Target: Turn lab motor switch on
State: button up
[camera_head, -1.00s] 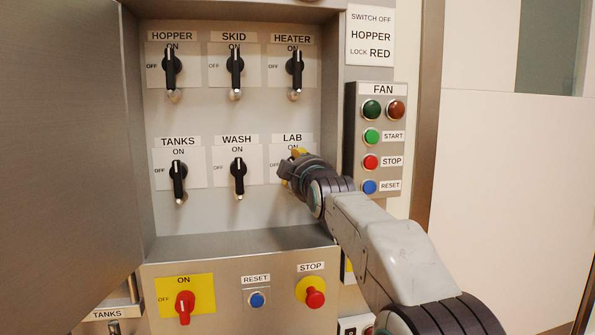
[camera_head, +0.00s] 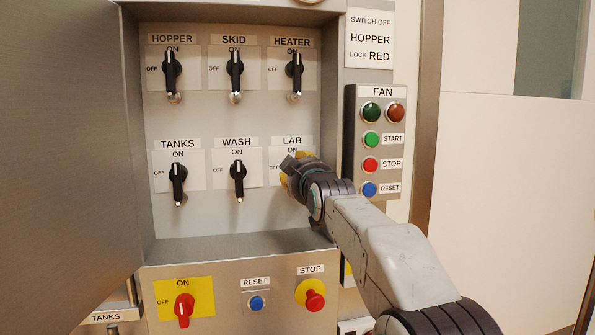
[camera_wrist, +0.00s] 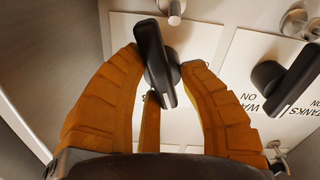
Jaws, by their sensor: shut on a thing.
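The lab motor switch (camera_wrist: 152,45) is a black lever handle, seen in the wrist view between my gripper's orange fingers. In the head view it is hidden behind my gripper (camera_head: 288,175), under the LAB label (camera_head: 292,141). The handle slants differently from the neighbouring WASH handle (camera_wrist: 292,80) in the wrist view. The ON mark shows above my gripper in the head view; the switch's exact setting cannot be told.
The WASH (camera_head: 239,172) and TANKS (camera_head: 178,178) switches are to the left; HOPPER, SKID and HEATER (camera_head: 294,70) are above. The FAN box (camera_head: 383,92) is close on the right. An open cabinet door (camera_head: 70,150) stands left. A lower ledge (camera_head: 240,245) lies below.

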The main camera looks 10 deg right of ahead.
jog(key=shift+d+r, duration=0.1)
jog(key=shift+r, duration=0.2)
jog(key=o, duration=0.8)
jog(key=shift+c, duration=0.2)
jog(key=shift+o, duration=0.9)
jog(key=shift+d+f, duration=0.1)
jog(key=shift+o, duration=0.2)
jog(key=shift+f, duration=0.1)
jog(key=s, duration=1.2)
